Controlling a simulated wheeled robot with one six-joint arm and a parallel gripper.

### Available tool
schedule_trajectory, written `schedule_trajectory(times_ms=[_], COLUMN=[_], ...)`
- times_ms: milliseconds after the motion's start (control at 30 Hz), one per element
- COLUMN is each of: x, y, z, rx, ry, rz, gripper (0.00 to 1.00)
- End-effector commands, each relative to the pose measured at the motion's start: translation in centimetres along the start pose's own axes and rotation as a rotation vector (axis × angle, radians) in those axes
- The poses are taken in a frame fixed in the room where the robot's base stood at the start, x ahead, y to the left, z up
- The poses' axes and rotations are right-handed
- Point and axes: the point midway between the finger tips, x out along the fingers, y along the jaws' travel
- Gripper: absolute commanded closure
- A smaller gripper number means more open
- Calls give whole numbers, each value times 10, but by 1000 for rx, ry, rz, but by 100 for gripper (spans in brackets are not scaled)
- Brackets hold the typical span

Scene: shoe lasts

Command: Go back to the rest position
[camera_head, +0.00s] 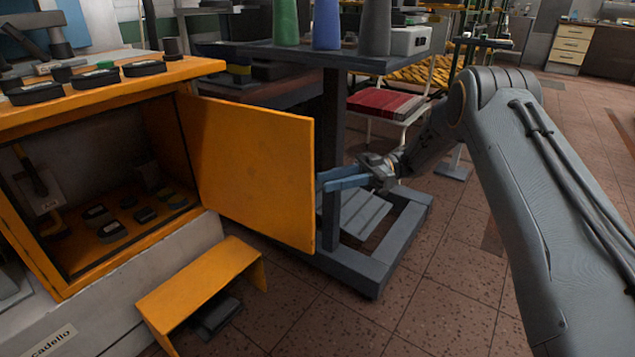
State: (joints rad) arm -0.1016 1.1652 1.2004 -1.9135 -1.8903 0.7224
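My gripper (343,180) is at the end of my grey arm, which reaches in from the right side. Its blue fingers point left, close to the outer edge of an orange cabinet door (255,165). I cannot tell whether they touch the door. The fingers appear nearly edge-on, so their opening is unclear, and I see nothing held in them. The door stands open on the orange cabinet (85,88) at left.
A dark stand (333,120) with green, blue and grey cones on top stands behind my gripper. An orange step (200,285) sits in front of the cabinet. A white chair (400,108) with a red stack is farther back. Tiled floor (440,300) is clear at lower middle.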

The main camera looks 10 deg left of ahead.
Motion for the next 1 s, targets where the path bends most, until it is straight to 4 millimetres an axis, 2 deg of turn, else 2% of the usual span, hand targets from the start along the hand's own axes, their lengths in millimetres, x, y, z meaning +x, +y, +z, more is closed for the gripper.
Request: schedule_trajectory(times_ms=[100,200,633,767,1000], x=[-15,-21,-22,-19,-11], y=[0,0,-1,-6,-20], z=[0,0,-5,-26,-84], rx=[-1,-1,-1,-1,-1], ry=[-1,1,0,0,0], rz=[2,1,1,1,1], gripper=[72,72,72,72,72])
